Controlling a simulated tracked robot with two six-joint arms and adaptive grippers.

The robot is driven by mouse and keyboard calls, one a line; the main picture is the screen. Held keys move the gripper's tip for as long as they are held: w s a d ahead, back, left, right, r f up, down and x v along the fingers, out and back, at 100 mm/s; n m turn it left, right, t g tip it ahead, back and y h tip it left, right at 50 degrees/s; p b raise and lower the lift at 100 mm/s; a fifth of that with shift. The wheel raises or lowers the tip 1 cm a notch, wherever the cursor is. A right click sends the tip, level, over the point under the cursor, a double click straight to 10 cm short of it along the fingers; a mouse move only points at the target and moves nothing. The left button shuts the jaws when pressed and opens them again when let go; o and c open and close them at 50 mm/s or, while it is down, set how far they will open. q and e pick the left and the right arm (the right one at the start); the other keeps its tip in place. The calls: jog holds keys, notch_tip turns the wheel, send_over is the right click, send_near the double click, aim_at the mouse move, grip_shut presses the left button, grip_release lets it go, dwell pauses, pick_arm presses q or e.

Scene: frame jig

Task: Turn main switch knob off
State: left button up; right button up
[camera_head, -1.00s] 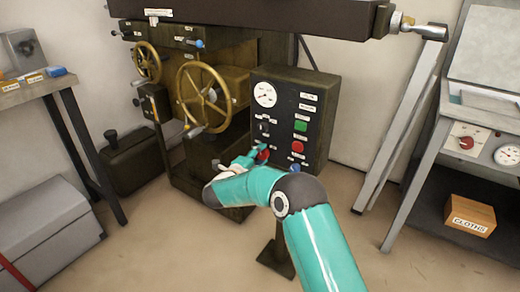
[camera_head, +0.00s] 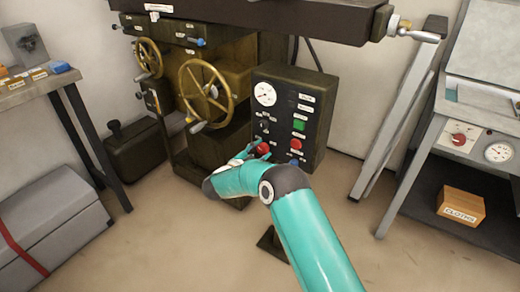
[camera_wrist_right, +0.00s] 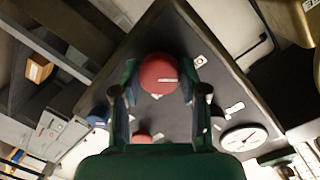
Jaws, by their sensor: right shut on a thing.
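The control panel (camera_head: 315,140) is a dark box with a gauge, a green button and a red button. The red main switch knob (camera_head: 263,148) sits low on its left side. My right gripper (camera_head: 252,151) is at this knob, its teal arm coming from below. In the right wrist view the round red knob (camera_wrist_right: 158,76), with a white mark on its face, lies between the two fingers of my right gripper (camera_wrist_right: 159,82), which is shut on it. What the small labels say is unreadable. My left gripper is not in view.
Close by on the panel are the red button (camera_head: 296,144), the green button (camera_head: 299,125) and a blue knob (camera_head: 294,162). Brass handwheels (camera_head: 207,93) stand left of the panel. A grey bench with a cloths box (camera_head: 461,207) is at the right. Open floor lies in front.

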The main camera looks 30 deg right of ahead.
jog(key=shift+a+f, duration=0.15)
jog(key=shift+f, duration=0.2)
jog(key=o, duration=1.1)
jog(key=shift+o, duration=0.2)
jog(key=shift+r, duration=0.15)
jog(key=v, duration=1.2)
jog(key=shift+s, duration=0.1)
jog(key=shift+d, duration=0.25)
